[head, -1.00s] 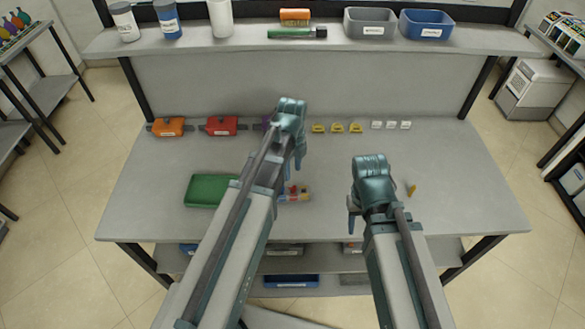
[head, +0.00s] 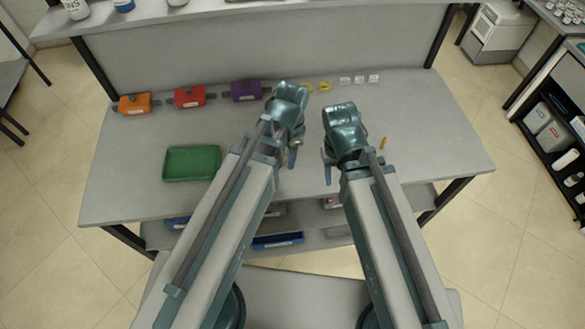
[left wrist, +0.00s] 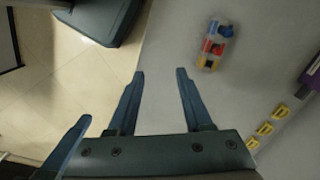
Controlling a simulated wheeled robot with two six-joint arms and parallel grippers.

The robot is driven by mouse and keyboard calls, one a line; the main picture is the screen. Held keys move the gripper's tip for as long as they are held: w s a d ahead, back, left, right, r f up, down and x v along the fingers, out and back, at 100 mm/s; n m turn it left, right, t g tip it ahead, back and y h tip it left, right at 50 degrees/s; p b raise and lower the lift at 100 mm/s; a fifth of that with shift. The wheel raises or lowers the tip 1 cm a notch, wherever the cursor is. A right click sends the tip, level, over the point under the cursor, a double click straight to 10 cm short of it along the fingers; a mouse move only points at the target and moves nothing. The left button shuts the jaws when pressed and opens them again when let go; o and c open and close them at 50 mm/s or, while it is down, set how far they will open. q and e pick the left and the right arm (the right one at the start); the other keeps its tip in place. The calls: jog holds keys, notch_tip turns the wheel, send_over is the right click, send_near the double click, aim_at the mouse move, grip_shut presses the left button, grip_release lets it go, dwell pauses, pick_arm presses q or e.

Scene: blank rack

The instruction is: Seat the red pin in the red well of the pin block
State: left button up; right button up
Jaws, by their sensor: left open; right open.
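A small pin block (left wrist: 210,62) shows in the left wrist view, right of my left gripper's fingers. It carries red, blue and yellow parts. They are too small to tell which are pins and which wells, so I cannot single out the red pin or red well. In the head view the block is not visible, apparently behind my left arm. My left gripper (head: 294,155) is open over the bench; its fingers, also in the left wrist view (left wrist: 160,73), have nothing between them. My right gripper (head: 328,172) is open, a little to its right, with no object visible in it.
A green tray (head: 192,178) lies left of my left arm. Orange (head: 135,104), red (head: 190,97) and purple (head: 246,91) blocks line the bench's back, with yellow and white pieces (head: 359,79) further right. A small yellow-orange piece (head: 382,143) lies right of my right gripper.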

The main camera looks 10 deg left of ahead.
pick_arm(q)
jog(key=shift+s+d+n, duration=0.4)
jog(key=shift+s+n, duration=0.4)
jog(key=shift+n, duration=0.3)
jog(key=shift+s+d+n, duration=0.45)
jog(key=shift+s+n, duration=0.4)
jog(key=shift+n, duration=0.25)
jog(key=shift+s+d+n, duration=0.4)
jog(key=shift+s+n, duration=0.4)
jog(key=shift+n, duration=0.3)
